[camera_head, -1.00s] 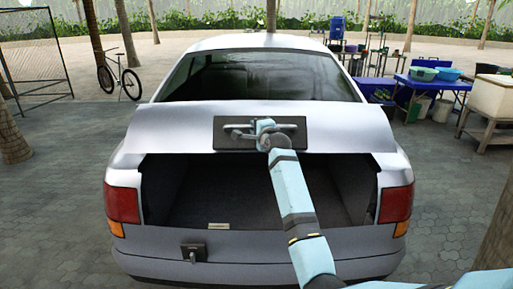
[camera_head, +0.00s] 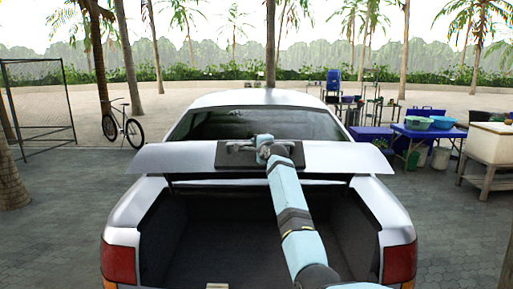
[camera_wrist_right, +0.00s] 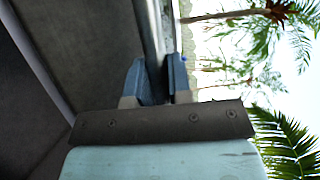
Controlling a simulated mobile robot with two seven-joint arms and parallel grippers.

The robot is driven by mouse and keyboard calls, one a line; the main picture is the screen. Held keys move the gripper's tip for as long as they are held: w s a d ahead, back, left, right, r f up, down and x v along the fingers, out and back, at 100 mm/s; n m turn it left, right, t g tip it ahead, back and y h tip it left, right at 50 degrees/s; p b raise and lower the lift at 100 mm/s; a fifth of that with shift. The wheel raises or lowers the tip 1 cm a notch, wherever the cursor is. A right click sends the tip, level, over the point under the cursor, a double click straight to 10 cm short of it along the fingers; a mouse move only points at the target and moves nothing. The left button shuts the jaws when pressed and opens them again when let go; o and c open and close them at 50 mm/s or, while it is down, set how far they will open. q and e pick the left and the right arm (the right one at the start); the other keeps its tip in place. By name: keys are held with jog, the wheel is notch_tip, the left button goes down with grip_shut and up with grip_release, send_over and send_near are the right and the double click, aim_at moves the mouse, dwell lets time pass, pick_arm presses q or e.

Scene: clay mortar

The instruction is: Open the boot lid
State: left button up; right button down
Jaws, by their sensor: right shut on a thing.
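The boot lid (camera_head: 200,158) of a silver car is raised, and the dark boot interior (camera_head: 235,240) shows below it. My right arm reaches up from the lower right in the head view. My right gripper (camera_head: 262,148) is at the dark plate (camera_head: 293,152) in the middle of the lid. In the right wrist view, its two blue fingers (camera_wrist_right: 160,82) are shut on a bar-like handle (camera_wrist_right: 150,35) along the lid. My left gripper is not in view.
The car's rear window (camera_head: 255,124) and roof lie beyond the lid. A bicycle (camera_head: 122,125) stands at the left. Paved ground beside the car is clear.

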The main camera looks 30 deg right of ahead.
jog(key=shift+f, duration=0.1)
jog(key=c, duration=1.1)
grip_release()
jog(key=shift+o, duration=0.2)
jog(key=shift+s, duration=0.15)
jog(key=shift+s+a, duration=0.1)
jog(key=shift+s, duration=0.2)
jog(key=s+a+b, duration=0.2)
jog(key=s+b, duration=0.1)
jog(key=s, duration=0.9)
jog(key=shift+s+r, duration=0.4)
jog(key=shift+r, duration=0.05)
